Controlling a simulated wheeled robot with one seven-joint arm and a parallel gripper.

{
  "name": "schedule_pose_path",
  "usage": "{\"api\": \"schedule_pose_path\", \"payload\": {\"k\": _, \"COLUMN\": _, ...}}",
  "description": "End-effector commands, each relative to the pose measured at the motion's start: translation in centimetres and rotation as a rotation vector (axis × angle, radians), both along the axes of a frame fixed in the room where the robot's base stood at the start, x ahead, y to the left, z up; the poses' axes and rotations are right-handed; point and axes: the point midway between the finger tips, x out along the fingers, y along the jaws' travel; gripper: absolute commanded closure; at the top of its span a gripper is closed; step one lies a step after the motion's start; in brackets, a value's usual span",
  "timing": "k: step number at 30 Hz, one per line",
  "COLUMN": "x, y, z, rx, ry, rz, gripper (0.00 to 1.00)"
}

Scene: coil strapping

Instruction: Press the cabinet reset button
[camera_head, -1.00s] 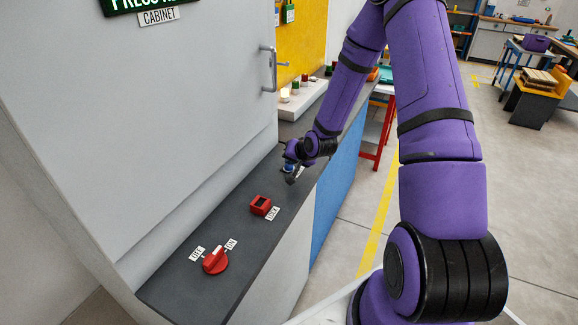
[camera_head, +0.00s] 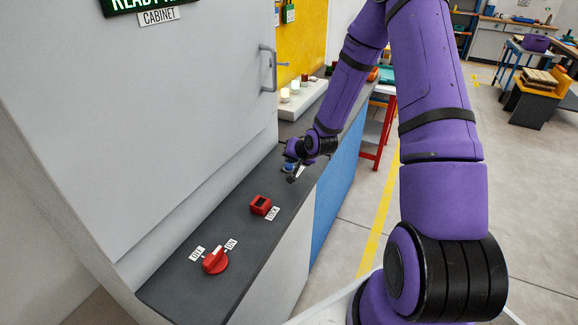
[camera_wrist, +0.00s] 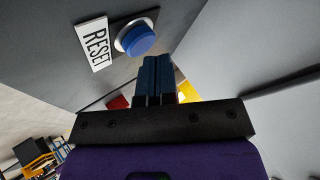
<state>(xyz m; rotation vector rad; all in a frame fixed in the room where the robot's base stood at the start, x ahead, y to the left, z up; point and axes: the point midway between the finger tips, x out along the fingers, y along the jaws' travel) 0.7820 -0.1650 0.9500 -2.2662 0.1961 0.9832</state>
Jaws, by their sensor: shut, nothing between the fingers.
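The blue round reset button (camera_wrist: 137,40) sits in a pale ring on the dark counter, beside a white RESET label (camera_wrist: 95,44). A green sign (camera_head: 150,3) on the grey cabinet reads "READY", with the rest cut off.
A red lock switch (camera_head: 261,205) and a red on/off knob (camera_head: 215,261) stand on the near counter (camera_head: 185,288). A white tray (camera_head: 305,103) with several small lamps lies farther back. Open floor is at right.

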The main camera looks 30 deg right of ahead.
Motion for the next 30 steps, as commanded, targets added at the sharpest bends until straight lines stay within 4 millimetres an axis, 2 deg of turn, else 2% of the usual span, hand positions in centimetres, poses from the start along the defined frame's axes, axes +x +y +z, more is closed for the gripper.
{"api": "schedule_pose_path", "payload": {"k": 4, "x": 0.0, "y": 0.0, "z": 0.7, "rx": -0.001, "ry": 0.0, "rz": 0.001, "gripper": 1.0}}
{"api": "schedule_pose_path", "payload": {"k": 16, "x": 0.0, "y": 0.0, "z": 1.1, "rx": 0.0, "ry": -0.002, "rz": 0.001, "gripper": 1.0}}
{"api": "schedule_pose_path", "payload": {"k": 30, "x": 0.1, "y": 0.0, "z": 5.1, "rx": 0.0, "ry": -0.004, "rz": -0.001, "gripper": 1.0}}
